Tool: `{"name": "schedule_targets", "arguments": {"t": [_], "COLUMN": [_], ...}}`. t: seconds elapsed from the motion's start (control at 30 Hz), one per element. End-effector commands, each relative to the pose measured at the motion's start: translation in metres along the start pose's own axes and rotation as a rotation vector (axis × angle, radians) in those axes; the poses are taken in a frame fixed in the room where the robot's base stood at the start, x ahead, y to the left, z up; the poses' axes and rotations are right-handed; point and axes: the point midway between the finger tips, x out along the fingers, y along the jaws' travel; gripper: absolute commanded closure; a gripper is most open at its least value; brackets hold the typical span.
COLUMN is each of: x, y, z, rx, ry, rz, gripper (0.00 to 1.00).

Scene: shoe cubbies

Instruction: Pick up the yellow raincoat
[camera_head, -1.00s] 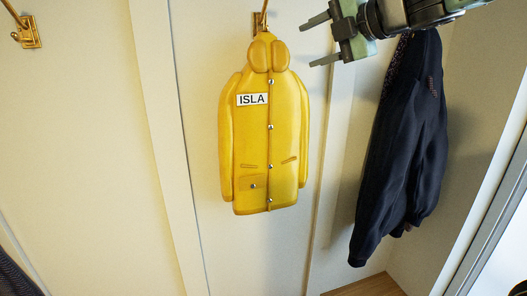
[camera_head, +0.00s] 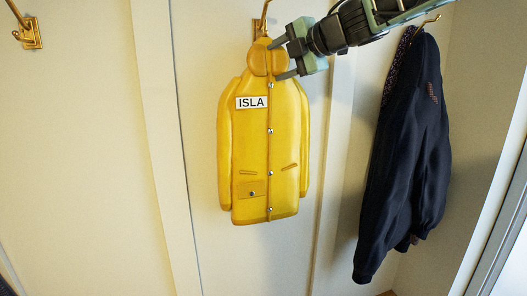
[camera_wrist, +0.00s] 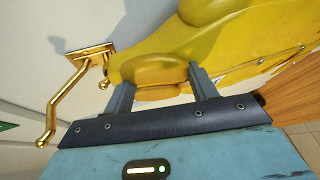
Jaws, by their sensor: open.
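The yellow raincoat (camera_head: 268,155), with a white ISLA label and a row of buttons, hangs from a brass hook (camera_head: 263,22) on the wall. My gripper (camera_head: 276,60) is open at the coat's collar, coming in from the upper right. In the wrist view, my gripper (camera_wrist: 158,88) has its two fingers apart, with the raincoat's collar (camera_wrist: 160,68) between or just beyond them. I cannot tell whether the fingers touch it. The brass hook (camera_wrist: 68,82) shows left of the fingers.
A dark jacket (camera_head: 405,150) hangs on another hook at the right. An empty brass hook (camera_head: 28,36) is at the upper left. A raised vertical strip (camera_head: 165,130) runs down the wall left of the raincoat.

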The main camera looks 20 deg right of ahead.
Motion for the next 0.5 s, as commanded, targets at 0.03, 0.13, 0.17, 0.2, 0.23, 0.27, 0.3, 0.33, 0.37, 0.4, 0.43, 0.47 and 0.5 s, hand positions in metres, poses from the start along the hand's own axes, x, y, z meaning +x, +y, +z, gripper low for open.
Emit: {"name": "schedule_targets", "arguments": {"t": [0.03,0.13,0.17,0.2,0.23,0.27,0.3,0.33,0.37,0.4,0.43,0.47,0.5], "x": [-0.0005,-0.0006,-0.0006,-0.0007,-0.0007,-0.0007,-0.0007,-0.0012,-0.0012,-0.0012,-0.0012,-0.0011,-0.0011], "y": [0.0005,0.0005,0.0005,0.0004,0.0004,0.0004,0.0004,0.0015,0.0015,0.0014,0.0013,0.0012,0.0011], "z": [0.0001,0.0002,0.0002,0.0002,0.0002,0.0002,0.0002,0.0004,0.0003,0.0003,0.0003,0.0003,0.0002], "rx": [0.0,0.0,0.0,0.0,0.0,0.0,0.0,0.0,0.0,0.0,-0.001,-0.001,-0.001], "ry": [0.0,0.0,0.0,0.0,0.0,0.0,0.0,-0.001,-0.001,-0.001,-0.001,-0.001,0.0], "rz": [0.0,0.0,0.0,0.0,0.0,0.0,0.0,0.002,0.002,0.002,0.002,0.002,0.002], "gripper": [0.43,0.54,0.62,0.73,0.82,0.9,1.0,1.0,1.0,1.0,1.0,1.0,1.0]}}
